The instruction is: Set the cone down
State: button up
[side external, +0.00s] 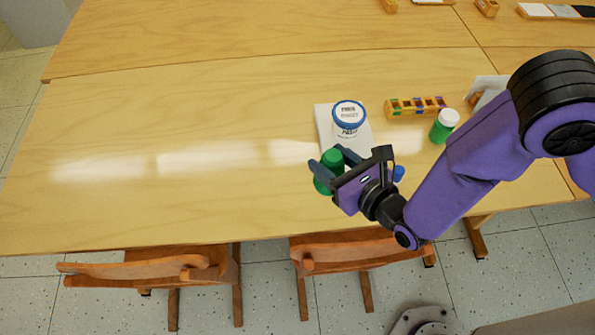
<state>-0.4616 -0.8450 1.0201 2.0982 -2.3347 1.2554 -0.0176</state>
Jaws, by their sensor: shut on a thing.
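My gripper (334,165) is near the front edge of the wooden table, in front of the white tub. Its dark fingers are shut on a green object (332,158), with green showing above and to the left of the fingers. The fingers hide much of it, so I cannot tell that it is a cone or whether it touches the table. No other cone shape is clear in this view.
A white tub with a blue lid (349,118) stands on a white sheet (323,118) behind my gripper. A paint-stained wooden block (415,106) and a green bottle with a white cap (443,126) are to the right. A small blue thing (399,173) shows beside my wrist. The table's left side (150,120) is clear.

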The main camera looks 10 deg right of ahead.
aim_at(323, 195)
jog(key=shift+w+a+f, duration=0.85)
jog(key=shift+a+f, duration=0.15)
jog(key=shift+f, duration=0.7)
jog(key=shift+w+a+f, duration=0.8)
jog(key=shift+a+f, duration=0.15)
jog(key=shift+f, duration=0.75)
jog(key=shift+w+a+f, duration=0.85)
jog(key=shift+a+f, duration=0.15)
jog(key=shift+f, duration=0.7)
jog(key=shift+f, duration=0.1)
jog(key=o, duration=1.1)
jog(key=shift+o, duration=0.2)
jog(key=v, duration=1.2)
